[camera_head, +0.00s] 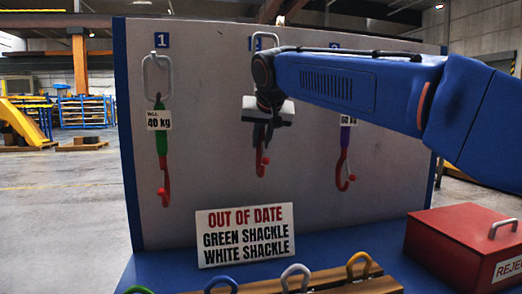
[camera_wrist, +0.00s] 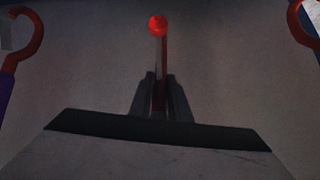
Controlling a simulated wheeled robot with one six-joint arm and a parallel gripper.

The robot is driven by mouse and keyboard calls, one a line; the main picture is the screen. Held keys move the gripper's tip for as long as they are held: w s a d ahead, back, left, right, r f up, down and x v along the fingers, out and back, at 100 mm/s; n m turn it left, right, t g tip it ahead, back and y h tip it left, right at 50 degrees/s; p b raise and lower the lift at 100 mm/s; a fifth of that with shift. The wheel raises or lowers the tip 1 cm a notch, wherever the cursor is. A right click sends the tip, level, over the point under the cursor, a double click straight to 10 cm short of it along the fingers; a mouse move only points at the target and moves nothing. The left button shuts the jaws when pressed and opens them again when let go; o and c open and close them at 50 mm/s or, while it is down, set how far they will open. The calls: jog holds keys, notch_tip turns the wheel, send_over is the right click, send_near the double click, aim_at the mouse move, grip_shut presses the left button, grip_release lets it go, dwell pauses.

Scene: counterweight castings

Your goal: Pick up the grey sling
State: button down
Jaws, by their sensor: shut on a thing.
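The middle sling (camera_head: 261,166) hangs on the pale board. Its red hook end shows below my gripper (camera_head: 263,132); its upper part is hidden behind my gripper and arm, so I cannot tell its body colour in the head view. In the wrist view, my gripper (camera_wrist: 160,98) has its two dark fingers on either side of this sling's narrow shaft, shut on it, with the red hook tip (camera_wrist: 158,25) beyond them. A pale ring (camera_head: 265,40) shows above my wrist.
A green-bodied sling (camera_head: 162,140) tagged 40 kg hangs left; a purple-bodied sling (camera_head: 345,160) hangs right. An "out of date" sign (camera_head: 245,235) names green and white shackles. Coloured shackles (camera_head: 295,275) stand on a wooden rack in front. A red reject box (camera_head: 465,245) is at right.

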jog(key=s+d, duration=0.2)
jog(key=s, duration=0.7)
jog(key=s+d, duration=0.3)
jog(key=s, duration=0.6)
jog(key=shift+s+d, duration=0.2)
jog(key=shift+s, duration=0.15)
